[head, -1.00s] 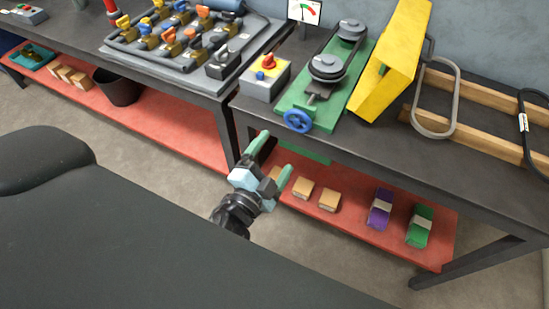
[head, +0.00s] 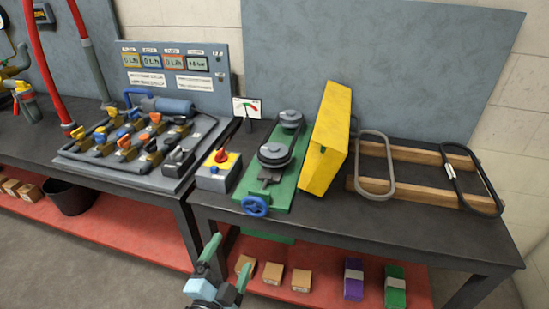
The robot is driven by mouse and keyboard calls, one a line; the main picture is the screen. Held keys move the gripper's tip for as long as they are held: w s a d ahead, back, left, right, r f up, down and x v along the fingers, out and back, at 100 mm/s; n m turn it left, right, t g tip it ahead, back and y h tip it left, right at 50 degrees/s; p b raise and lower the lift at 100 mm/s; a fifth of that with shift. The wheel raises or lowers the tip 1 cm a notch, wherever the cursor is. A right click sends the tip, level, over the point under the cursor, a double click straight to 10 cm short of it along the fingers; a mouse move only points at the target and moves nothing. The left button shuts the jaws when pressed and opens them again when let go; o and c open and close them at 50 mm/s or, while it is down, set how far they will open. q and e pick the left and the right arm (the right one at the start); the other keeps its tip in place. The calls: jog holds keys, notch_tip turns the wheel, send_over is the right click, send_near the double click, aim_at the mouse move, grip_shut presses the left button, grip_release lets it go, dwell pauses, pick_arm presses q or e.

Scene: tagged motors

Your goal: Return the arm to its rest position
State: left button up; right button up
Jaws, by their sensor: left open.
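My left gripper (head: 223,272) is at the bottom of the head view, in front of the workbench. Its two green-tipped fingers are apart with nothing between them. Most of its arm is below the picture. My right gripper is not in view. On the right bench (head: 330,232) stands a green base (head: 243,186) with two grey pulleys (head: 277,154), a blue handwheel (head: 256,206) and a yellow guard (head: 331,140) beside it. A grey switch box (head: 216,176) with a red and yellow knob stands left of it.
A manifold board with several coloured valves (head: 126,146) lies on the left bench. Two belts (head: 375,165) rest by wooden rails (head: 420,155). The red lower shelf (head: 325,301) holds small boxes (head: 273,272), a purple pack (head: 353,279) and a green pack (head: 395,287). A black bin (head: 68,198) stands left.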

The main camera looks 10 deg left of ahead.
pick_arm(q)
jog(key=s+a+f+n+g+p, duration=0.1)
jog(key=s+f+n+g+p, duration=0.2)
jog(key=s+f, duration=0.4)
jog(key=s+a+f+n+g+h+p, duration=0.1)
jog(key=s+f+n+g+p, duration=0.2)
jog(key=s, duration=1.7)
notch_tip(320, 180, down, 4)
jog(key=n+g, duration=0.3)
jog(key=n, duration=0.1)
jog(key=shift+s+a+f, duration=0.15)
jog(key=shift+s+f, duration=0.05)
jog(key=shift+s, duration=0.2)
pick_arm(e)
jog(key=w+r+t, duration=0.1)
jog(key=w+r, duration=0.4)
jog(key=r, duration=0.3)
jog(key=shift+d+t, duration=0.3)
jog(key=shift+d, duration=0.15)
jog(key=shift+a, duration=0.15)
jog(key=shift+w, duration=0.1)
